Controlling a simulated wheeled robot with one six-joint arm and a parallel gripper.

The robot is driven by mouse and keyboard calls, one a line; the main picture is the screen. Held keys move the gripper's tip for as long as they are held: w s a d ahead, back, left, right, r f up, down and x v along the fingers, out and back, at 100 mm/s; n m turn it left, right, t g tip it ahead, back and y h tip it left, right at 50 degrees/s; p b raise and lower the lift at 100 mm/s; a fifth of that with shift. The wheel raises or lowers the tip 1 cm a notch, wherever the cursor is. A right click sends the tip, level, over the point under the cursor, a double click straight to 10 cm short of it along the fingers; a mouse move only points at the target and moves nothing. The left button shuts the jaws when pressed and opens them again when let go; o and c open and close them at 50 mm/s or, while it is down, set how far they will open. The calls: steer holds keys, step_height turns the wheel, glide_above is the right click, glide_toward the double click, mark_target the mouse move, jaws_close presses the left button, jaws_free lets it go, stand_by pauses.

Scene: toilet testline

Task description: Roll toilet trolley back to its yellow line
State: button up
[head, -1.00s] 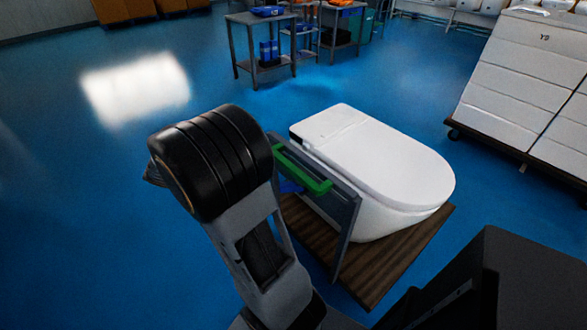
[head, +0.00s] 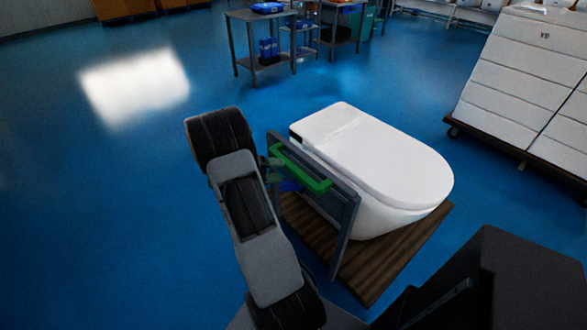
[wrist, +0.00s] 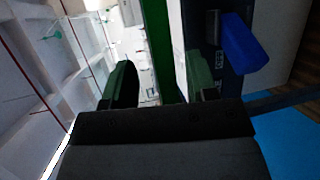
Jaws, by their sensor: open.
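The toilet trolley has a brown wooden base (head: 375,268), a grey upright panel (head: 345,222) and a green handle (head: 300,168). A white toilet (head: 385,165) with a closed lid sits on it. My gripper (head: 275,168) is at the left end of the handle, partly hidden by my arm. In the wrist view my gripper (wrist: 160,82) is open, and the green handle (wrist: 160,40) shows between its two fingers. I cannot tell whether either finger touches it. A blue part (wrist: 244,42) on the panel is at the right. No yellow line shows.
A large cart of white boxes (head: 520,85) stands at the right. Grey tables (head: 262,45) with blue and orange items stand at the back. Open blue floor (head: 100,210) lies to the left, with a bright reflection on it.

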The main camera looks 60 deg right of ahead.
mark_target(293, 169)
steer(key=shift+x, duration=3)
steer(key=shift+a, duration=0.1)
jaws_close()
